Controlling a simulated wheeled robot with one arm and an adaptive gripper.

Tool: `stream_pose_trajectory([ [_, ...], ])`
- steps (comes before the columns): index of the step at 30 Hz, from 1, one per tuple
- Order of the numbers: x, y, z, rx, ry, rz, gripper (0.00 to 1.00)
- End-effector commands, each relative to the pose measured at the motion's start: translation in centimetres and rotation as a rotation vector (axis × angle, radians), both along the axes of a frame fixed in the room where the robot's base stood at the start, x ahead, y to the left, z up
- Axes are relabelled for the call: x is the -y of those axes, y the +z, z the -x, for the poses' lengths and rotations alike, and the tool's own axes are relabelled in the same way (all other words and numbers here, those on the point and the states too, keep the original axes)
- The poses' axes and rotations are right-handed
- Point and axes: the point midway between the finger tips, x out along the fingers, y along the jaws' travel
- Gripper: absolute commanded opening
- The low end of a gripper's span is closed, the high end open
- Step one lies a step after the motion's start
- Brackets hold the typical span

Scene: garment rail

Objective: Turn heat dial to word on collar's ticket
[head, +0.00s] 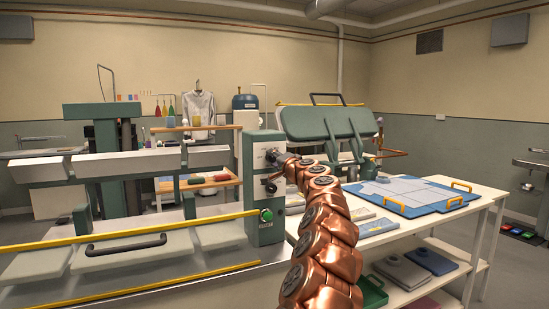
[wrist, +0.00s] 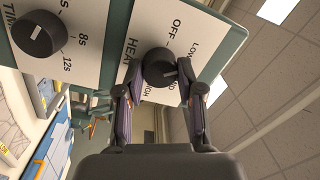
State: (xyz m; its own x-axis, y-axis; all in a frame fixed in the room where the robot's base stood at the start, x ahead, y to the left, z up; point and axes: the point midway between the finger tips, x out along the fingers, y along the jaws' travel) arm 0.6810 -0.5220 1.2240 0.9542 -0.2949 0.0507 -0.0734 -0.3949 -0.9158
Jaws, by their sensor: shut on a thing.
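The heat dial (wrist: 160,67) is a dark round knob on a white plate marked HEAT, OFF, Low and HIGH; another word is partly hidden by a finger. My gripper (wrist: 158,84) is shut on this dial, one finger on each side. Where the dial's pointer stands is hard to tell. In the head view my gripper (head: 277,157) is at the upper face of the green control box (head: 262,215), its tips too small to make out. A pale garment (head: 198,104) hangs at the back with a yellowish patch (head: 196,121). I can read no ticket word.
The time dial (wrist: 39,34), marked 8s and 12s, sits beside the heat dial. A green button (head: 266,215) is lower on the box. Yellow bars and pressing plates (head: 125,249) lie to the left. A table with a blue board (head: 438,205) stands right.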

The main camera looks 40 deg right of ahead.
Motion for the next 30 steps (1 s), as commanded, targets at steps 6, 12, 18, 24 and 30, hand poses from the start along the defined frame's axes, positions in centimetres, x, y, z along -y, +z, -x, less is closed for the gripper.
stream_pose_trajectory([
  [6, 0.03, 0.02, 0.01, 0.021, -0.001, -0.060, 0.02],
  [12, 0.07, -0.05, 0.04, 0.027, -0.002, -0.078, 0.02],
  [18, 0.08, -0.07, 0.05, 0.027, -0.002, -0.079, 0.02],
  [24, 0.08, -0.06, 0.05, 0.027, -0.002, -0.078, 0.44],
  [30, 0.04, -0.05, 0.02, 0.027, -0.001, -0.078, 0.63],
])
